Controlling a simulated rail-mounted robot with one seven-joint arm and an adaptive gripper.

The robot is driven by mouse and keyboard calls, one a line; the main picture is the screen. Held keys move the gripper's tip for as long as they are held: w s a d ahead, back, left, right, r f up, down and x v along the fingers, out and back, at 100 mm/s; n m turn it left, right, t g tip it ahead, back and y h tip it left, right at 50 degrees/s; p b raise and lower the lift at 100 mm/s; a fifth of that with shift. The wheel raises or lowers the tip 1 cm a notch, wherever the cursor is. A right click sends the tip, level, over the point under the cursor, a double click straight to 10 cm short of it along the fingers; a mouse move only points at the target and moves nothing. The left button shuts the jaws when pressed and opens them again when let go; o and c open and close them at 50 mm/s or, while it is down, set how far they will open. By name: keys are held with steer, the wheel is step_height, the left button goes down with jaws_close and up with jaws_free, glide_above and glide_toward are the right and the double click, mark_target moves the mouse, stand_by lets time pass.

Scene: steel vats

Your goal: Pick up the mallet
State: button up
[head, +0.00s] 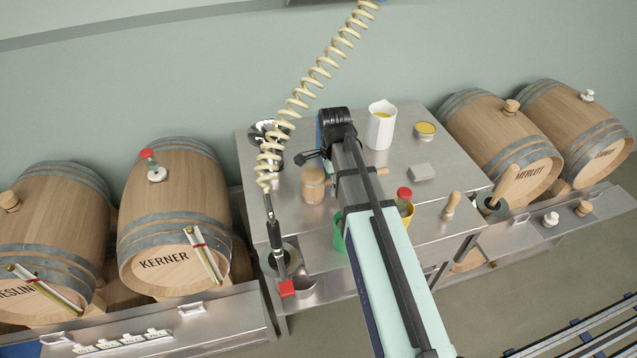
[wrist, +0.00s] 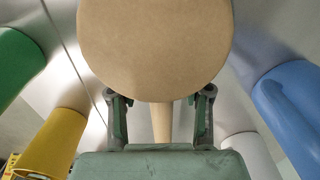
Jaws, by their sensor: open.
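The mallet (head: 313,184) lies on the steel bench, its wooden head left of my arm in the head view. Its handle passes behind my arm and its end shows on the right. In the wrist view the round tan face of the mallet head (wrist: 155,45) fills the top middle. The pale handle (wrist: 162,122) runs down below it, between my two fingers. My gripper (wrist: 162,106) is open, one finger on each side of the handle, with a gap on both sides. In the head view the fingers are mostly hidden.
A green cup (wrist: 18,62), yellow cup (wrist: 52,145) and blue cup (wrist: 290,98) surround my gripper. A coiled hose (head: 300,95) hangs at the left.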

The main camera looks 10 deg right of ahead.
jaws_close()
steer(key=shift+w+r, duration=0.1)
stand_by(0.3)
step_height(320, 180, up, 20)
steer(key=b, duration=0.3)
steer(key=shift+b, duration=0.35)
steer(key=c, duration=0.9)
jaws_free()
jaws_close()
